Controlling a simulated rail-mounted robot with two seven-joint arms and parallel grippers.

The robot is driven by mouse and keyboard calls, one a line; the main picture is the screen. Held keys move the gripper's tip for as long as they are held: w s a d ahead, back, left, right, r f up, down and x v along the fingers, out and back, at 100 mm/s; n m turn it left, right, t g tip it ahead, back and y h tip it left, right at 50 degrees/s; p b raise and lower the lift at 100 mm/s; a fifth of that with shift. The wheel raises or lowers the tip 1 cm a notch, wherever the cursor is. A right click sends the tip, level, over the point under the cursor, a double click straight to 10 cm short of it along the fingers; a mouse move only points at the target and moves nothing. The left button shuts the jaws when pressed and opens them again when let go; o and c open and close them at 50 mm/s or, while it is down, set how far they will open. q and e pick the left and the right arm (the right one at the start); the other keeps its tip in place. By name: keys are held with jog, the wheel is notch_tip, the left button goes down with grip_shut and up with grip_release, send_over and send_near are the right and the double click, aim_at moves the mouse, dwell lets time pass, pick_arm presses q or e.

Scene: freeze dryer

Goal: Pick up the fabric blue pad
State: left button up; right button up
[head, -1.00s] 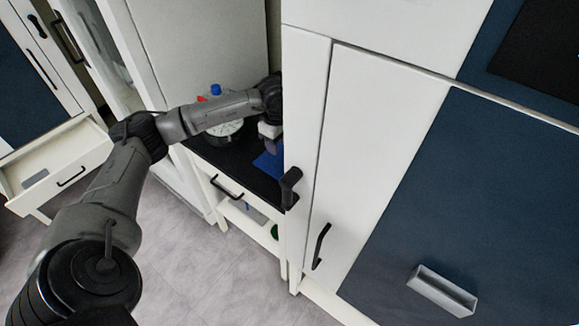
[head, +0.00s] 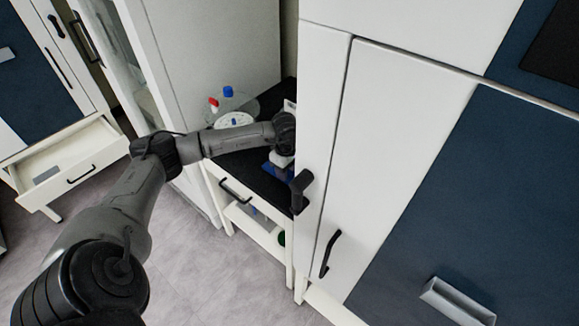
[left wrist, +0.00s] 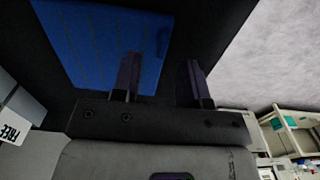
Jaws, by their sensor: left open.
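The blue fabric pad (left wrist: 95,42) lies flat on the black counter top (left wrist: 205,25) and fills the upper left of the left wrist view. In the head view only part of the pad (head: 272,172) shows beneath my left gripper (head: 284,166). In the left wrist view the left gripper (left wrist: 160,80) is open, with its two fingers apart and nothing between them. One finger overlaps the pad's edge in the picture and the other is over the black surface beyond it. I cannot tell whether the fingers touch the pad. My right gripper is not in view.
A tall white cabinet (head: 325,120) with black handles stands close to the right of the gripper. Bottles with blue (head: 228,91) and red (head: 213,103) caps and a round white item (head: 235,120) stand behind my left arm. An open drawer (head: 75,165) is at the left.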

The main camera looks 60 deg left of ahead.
aim_at(291, 174)
pick_arm(q)
notch_tip(291, 174, down, 3)
grip_shut()
dwell(0.4)
